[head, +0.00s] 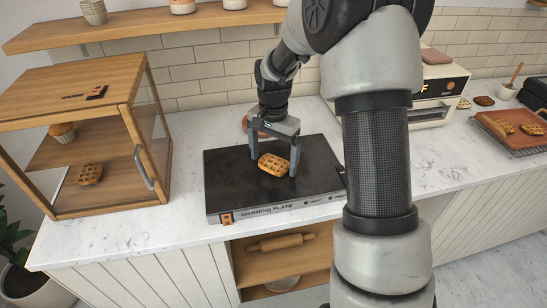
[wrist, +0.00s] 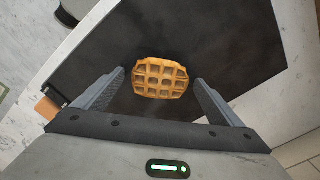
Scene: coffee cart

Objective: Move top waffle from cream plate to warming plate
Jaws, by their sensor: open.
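A golden waffle (head: 273,164) lies on the black warming plate (head: 235,190) in the head view. The waffle also shows in the wrist view (wrist: 160,78), on the dark plate surface (wrist: 240,50). My gripper (head: 274,167) is over the warming plate with its fingers spread wide, one on each side of the waffle. In the wrist view my gripper (wrist: 160,85) shows a gap between each finger and the waffle.
A wooden cabinet (head: 78,75) with a glass door stands left of the warming plate, holding a muffin (head: 62,132) and another waffle (head: 90,174). A toaster oven (head: 440,92) and a tray (head: 500,138) of pastries stand at right. The counter's front left (head: 110,230) is clear.

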